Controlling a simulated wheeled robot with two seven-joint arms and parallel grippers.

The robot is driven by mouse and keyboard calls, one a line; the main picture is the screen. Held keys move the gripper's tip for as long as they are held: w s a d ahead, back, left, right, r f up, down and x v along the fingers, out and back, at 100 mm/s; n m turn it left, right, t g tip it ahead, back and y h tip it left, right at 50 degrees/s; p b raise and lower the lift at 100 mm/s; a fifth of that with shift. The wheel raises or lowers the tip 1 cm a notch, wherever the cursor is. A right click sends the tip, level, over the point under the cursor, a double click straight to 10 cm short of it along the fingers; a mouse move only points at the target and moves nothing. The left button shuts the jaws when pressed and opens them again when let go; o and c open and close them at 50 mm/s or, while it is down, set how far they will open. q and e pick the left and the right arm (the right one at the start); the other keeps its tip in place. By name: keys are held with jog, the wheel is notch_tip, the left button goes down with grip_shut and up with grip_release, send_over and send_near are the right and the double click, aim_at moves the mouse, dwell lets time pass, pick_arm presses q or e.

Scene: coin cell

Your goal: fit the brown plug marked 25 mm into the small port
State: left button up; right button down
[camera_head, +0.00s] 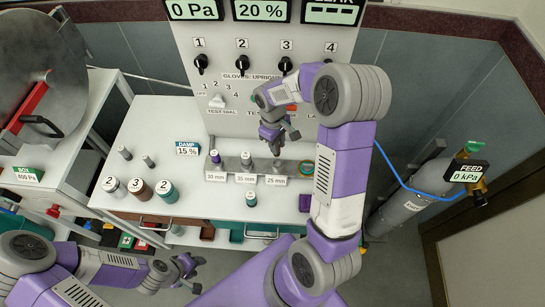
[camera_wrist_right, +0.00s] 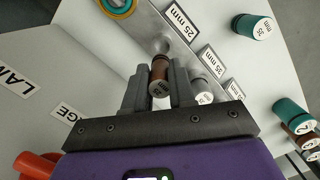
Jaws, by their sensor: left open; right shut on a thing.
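The brown plug (camera_wrist_right: 158,75) is between the fingers of my right gripper (camera_wrist_right: 160,82) in the right wrist view, its marked end facing the camera. My right gripper (camera_head: 276,137) hangs above the metal rack in the head view, where I cannot make out the plug. Beyond the plug in the wrist view, a metal piece stands by the "25 mm" label (camera_wrist_right: 182,20); whether they touch, I cannot tell. The same label (camera_head: 276,181) shows on the rack's right part in the head view. My left gripper (camera_head: 187,270) is open and empty at the lower left.
A teal cylinder (camera_head: 251,199) and several numbered jars stand on the white table (camera_head: 190,120). The switch panel (camera_head: 215,50) rises behind.

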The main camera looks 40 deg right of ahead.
jog(key=f, duration=0.4)
jog(key=shift+s, duration=0.35)
jog(key=shift+w+f+b, duration=0.1)
jog(key=shift+f+b, duration=0.3)
jog(key=shift+f, duration=1.6)
jog(key=shift+f, duration=0.1)
jog(key=c, duration=1.4)
grip_release()
jog(key=shift+f, duration=0.15)
jog(key=o, duration=0.5)
jog(key=shift+c, duration=0.2)
jog(key=shift+w+r, duration=0.1)
jog(key=shift+r, duration=0.5)
jog(key=r, duration=0.3)
jog(key=r+p, duration=0.1)
jog(key=r, duration=0.3)
jog(key=w+r, duration=0.1)
jog(key=r, duration=0.3)
jog(key=shift+w+a+r, duration=0.1)
jog(key=shift+a+r, duration=0.05)
jog(key=shift+a, duration=0.05)
